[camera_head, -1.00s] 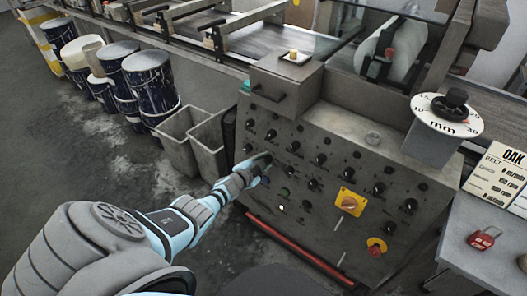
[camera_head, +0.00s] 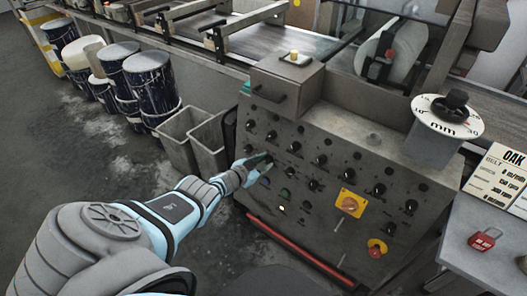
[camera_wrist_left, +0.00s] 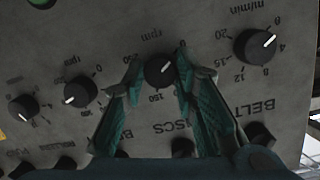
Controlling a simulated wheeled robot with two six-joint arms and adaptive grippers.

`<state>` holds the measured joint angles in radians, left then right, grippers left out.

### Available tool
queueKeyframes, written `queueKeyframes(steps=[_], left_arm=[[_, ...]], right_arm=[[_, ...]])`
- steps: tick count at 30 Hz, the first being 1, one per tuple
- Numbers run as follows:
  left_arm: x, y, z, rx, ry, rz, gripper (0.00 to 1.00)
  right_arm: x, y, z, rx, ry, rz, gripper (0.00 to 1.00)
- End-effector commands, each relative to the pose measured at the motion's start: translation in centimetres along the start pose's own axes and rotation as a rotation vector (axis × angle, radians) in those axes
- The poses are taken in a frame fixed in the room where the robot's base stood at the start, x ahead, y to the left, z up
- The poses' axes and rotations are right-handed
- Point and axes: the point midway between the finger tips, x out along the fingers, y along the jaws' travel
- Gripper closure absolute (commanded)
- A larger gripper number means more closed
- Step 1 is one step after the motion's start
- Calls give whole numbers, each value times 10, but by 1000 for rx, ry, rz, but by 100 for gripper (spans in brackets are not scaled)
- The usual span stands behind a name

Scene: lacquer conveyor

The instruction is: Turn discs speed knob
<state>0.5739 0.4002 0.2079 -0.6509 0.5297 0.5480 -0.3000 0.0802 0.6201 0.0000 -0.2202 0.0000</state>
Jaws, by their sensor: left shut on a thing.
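The discs speed knob (camera_wrist_left: 158,70) is a black round knob with a white pointer line, on a grey panel. In the left wrist view its rpm scale and the word DISCS appear upside down, and its pointer leans up and right. My left gripper (camera_wrist_left: 159,60) has its two teal fingers on either side of this knob, shut on it. In the head view the left gripper (camera_head: 265,161) is at the left part of the control panel (camera_head: 325,215), and it covers the knob there. My right gripper is not in view.
Close by in the wrist view are the belt knob (camera_wrist_left: 256,44) and another rpm knob (camera_wrist_left: 80,91). The panel also carries a yellow switch plate (camera_head: 350,203) and a red stop button (camera_head: 376,250). Grey bins (camera_head: 190,140) stand left of the panel.

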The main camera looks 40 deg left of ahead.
Motion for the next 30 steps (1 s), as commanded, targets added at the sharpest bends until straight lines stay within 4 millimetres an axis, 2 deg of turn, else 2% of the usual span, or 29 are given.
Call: queueKeyframes(steps=[8, 9, 12, 25, 30], left_arm=[[0, 0, 0, 1, -1, 1, 100], [0, 0, 0, 1, -1, 1, 67], [0, 0, 0, 1, 0, 0, 53], [-2, 0, 2, 3, -2, 4, 53], [-12, 1, 3, 5, -1, 2, 53]], right_arm=[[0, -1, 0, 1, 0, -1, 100], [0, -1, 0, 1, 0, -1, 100], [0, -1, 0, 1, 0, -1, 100], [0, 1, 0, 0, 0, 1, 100], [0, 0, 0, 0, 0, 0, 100]])
